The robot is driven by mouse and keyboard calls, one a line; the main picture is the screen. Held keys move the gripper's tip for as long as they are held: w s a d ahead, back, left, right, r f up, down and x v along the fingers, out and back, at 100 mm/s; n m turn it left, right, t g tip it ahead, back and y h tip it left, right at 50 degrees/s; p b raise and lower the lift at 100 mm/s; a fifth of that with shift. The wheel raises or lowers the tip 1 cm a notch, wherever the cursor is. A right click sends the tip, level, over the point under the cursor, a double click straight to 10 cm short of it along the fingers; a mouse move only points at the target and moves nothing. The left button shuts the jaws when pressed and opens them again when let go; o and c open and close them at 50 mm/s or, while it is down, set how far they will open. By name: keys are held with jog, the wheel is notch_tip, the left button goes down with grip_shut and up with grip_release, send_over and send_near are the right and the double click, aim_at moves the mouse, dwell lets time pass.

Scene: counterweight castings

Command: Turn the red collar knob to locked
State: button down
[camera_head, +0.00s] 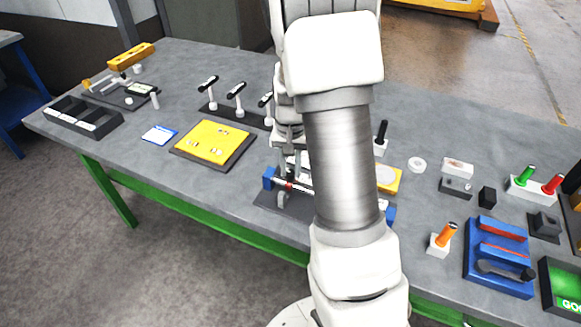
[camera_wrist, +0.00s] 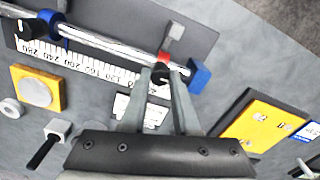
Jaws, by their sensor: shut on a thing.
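In the wrist view a bright metal rod (camera_wrist: 105,42) runs above a white numbered scale (camera_wrist: 85,62) to a blue end block (camera_wrist: 200,75). The red collar (camera_wrist: 163,58) sits on the rod close to this block. My gripper (camera_wrist: 162,76) is shut on the collar's knob, a dark piece showing between the fingertips. Any locked or unlocked mark is hidden or too small to read. In the head view the red collar (camera_head: 289,186) shows small near the left blue block (camera_head: 269,178). My arm hides most of the rod and the fingers there.
A blue ring (camera_wrist: 46,24) is at the rod's other end. A yellow panel (camera_head: 212,142) lies left of the fixture, and black-handled levers (camera_head: 236,92) stand behind. A yellow block with a round disc (camera_wrist: 38,90) is nearby. A blue rack (camera_head: 498,258) stands right.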

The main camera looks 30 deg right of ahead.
aim_at(291, 172)
dwell(0.4)
jog(key=c, duration=0.7)
grip_release()
jog(key=shift+o, duration=0.2)
jog(key=shift+r, duration=0.1)
notch_tip(291, 172, up, 17)
jog(key=shift+r+p, duration=0.15)
jog(key=shift+p, duration=0.15)
jog(key=s+a+r+n+t, duration=0.2)
jog(key=s+a, duration=0.4)
jog(key=s, duration=0.3)
jog(key=s+a+r+n+t, duration=0.3)
jog(key=s+a+n, duration=0.2)
jog(key=s, duration=0.5)
jog(key=shift+a+t, duration=0.3)
jog(key=shift+a, duration=0.6)
